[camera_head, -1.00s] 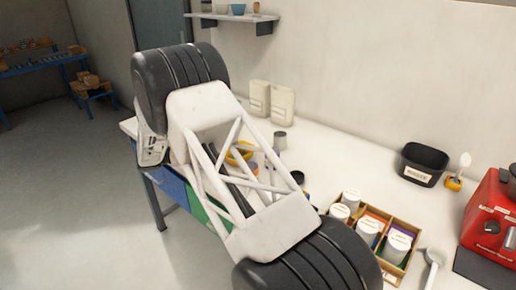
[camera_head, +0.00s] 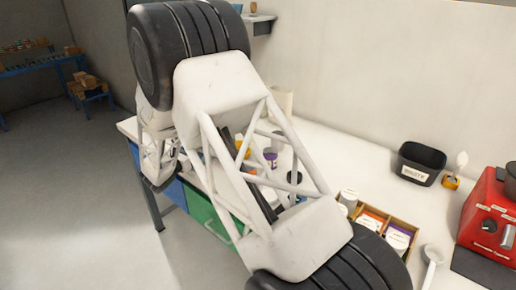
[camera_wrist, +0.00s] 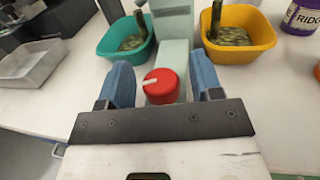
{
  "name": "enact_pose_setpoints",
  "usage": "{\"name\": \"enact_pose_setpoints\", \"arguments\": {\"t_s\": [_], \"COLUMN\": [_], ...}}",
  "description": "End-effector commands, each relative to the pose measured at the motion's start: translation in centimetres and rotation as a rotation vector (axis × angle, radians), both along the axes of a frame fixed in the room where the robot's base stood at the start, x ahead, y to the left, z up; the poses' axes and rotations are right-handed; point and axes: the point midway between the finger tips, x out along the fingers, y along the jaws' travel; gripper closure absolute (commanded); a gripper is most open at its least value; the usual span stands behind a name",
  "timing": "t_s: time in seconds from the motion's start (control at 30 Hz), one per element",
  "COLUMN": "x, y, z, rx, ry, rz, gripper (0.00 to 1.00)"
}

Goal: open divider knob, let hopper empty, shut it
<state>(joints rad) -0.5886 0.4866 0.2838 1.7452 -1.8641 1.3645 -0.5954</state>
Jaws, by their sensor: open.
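In the wrist view, a red divider knob (camera_wrist: 161,86) with a pale pointer mark sits on the front of a pale green post (camera_wrist: 175,55). My gripper (camera_wrist: 163,82) is open, with one blue finger on each side of the knob; I cannot tell whether either finger touches it. A green tub (camera_wrist: 124,50) and a yellow tub (camera_wrist: 268,50) stand left and right of the post, each with greenish contents under a dark spout. The hopper itself is not clearly seen. My arm hides most of this area in the head view.
A purple-labelled jar (camera_wrist: 302,16) stands right of the yellow tub. A grey metal tray (camera_wrist: 32,62) lies at the left. In the head view, a black waste bin (camera_head: 420,164), a red machine (camera_head: 490,220) and a wooden box of canisters (camera_head: 398,226) stand on the right.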

Motion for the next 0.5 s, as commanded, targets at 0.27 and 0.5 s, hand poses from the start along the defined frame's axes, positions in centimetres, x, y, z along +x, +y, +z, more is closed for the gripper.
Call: {"name": "enact_pose_setpoints", "arguments": {"t_s": [0.27, 0.5], "x": [-0.03, -0.03], "y": [-0.04, -0.10], "z": [-0.01, -0.09], "rx": [-0.001, 0.000], "ry": [0.001, 0.001], "rz": [0.141, 0.224], "gripper": [0.41, 0.41]}}
